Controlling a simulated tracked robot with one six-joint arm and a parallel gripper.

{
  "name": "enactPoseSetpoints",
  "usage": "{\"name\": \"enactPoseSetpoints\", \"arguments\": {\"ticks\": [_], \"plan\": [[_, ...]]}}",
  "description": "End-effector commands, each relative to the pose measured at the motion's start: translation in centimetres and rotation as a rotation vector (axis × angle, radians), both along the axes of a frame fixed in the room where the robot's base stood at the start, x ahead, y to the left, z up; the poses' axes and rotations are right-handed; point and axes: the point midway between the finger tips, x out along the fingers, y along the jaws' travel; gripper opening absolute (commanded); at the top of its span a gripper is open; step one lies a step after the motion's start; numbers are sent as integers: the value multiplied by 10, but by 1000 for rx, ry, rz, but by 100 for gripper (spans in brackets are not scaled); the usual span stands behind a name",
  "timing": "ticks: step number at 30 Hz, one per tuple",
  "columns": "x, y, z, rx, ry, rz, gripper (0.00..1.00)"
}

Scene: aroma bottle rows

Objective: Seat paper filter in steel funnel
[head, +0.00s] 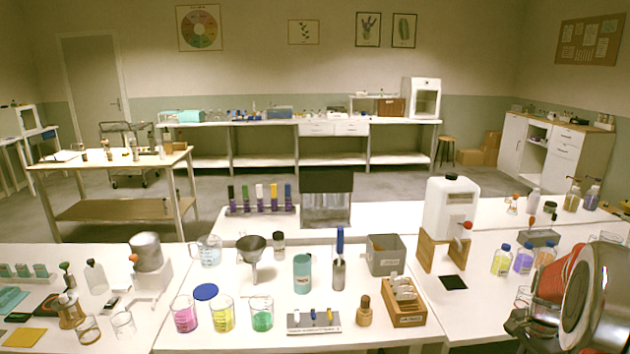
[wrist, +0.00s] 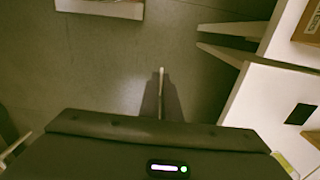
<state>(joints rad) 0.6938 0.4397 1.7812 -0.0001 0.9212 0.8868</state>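The steel funnel (head: 251,250) stands upright on the middle white table, its wide mouth up and its stem down. It looks empty, but its inside is small and dark. I cannot make out a paper filter for certain; a labelled wooden box (head: 408,319) at the front of the table holds pale pieces I cannot identify. In the wrist view my gripper (wrist: 161,75) shows as a dark body with a narrow pale strip at its middle, over the floor and away from the funnel. Whether its fingers are apart is unclear. The funnel is not in the wrist view.
Beakers with pink (head: 185,314), yellow (head: 222,315) and green (head: 262,315) liquid stand before the funnel. A clear beaker (head: 208,251) is to its left and a teal jar (head: 302,274) to its right. My arm fills the lower right.

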Motion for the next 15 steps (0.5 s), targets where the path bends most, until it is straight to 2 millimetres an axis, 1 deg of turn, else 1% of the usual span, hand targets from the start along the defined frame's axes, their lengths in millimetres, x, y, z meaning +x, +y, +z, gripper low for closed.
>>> {"name": "enactPoseSetpoints", "arguments": {"ticks": [8, 11, 15], "plan": [[0, -1, 0, 0, 0, 6, 0], [0, -1, 0, 0, 0, 32, 0], [-1, -1, 0, 1, 1, 119, 0]]}}
